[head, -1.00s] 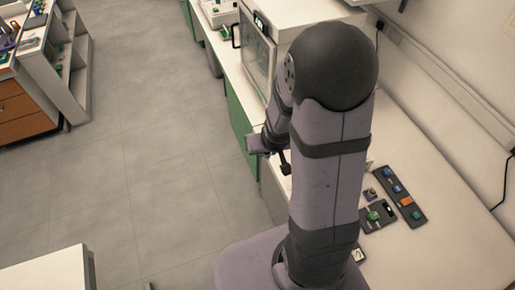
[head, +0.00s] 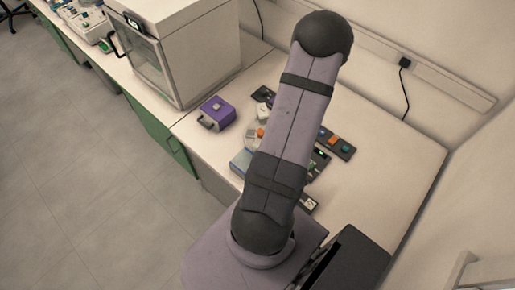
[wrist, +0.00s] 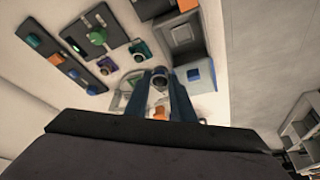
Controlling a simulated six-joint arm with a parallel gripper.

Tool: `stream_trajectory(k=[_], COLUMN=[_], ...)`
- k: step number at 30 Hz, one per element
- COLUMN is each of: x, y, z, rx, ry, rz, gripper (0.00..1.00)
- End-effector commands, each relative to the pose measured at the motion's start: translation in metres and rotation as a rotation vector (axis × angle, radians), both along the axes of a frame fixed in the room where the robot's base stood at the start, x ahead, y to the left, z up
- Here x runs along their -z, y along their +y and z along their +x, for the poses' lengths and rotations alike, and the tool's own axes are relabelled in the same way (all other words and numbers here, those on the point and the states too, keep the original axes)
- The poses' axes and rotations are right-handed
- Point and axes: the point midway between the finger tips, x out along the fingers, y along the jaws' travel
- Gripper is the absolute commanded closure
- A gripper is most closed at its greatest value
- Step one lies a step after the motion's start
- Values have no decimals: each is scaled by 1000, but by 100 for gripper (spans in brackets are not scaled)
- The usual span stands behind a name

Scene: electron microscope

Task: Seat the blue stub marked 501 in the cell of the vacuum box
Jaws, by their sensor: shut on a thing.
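My gripper (wrist: 160,97) points down over the bench in the wrist view, its two dark blue fingers close together. It is shut on a small round stub (wrist: 160,82) with a grey top. I cannot read any mark on the stub, and the fingers hide most of its side. A grey box (wrist: 182,38) with a dark recess stands beyond the fingers. A white-and-blue block (wrist: 197,76) is just right of them. I cannot tell which thing is the vacuum box or see its cell. In the head view my arm hides the gripper.
A purple case (head: 216,112) with a handle stands on the bench beside a white glass-doored chamber (head: 165,50). Dark strips (wrist: 55,58) bear several coloured pieces. An orange piece (wrist: 160,115) lies near the fingers. The bench's right side (head: 390,165) is clear.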

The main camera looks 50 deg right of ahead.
Motion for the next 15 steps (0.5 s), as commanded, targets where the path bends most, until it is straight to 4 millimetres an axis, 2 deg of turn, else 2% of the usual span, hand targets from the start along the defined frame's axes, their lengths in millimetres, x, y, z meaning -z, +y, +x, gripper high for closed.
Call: stream_trajectory(k=[1,4,15], x=[9,22,37], y=[-2,-2,11], z=[-12,-23,-18], rx=[-21,-136,-621], ry=[0,0,1], rz=[5,2,-4], gripper=[99,99,99])
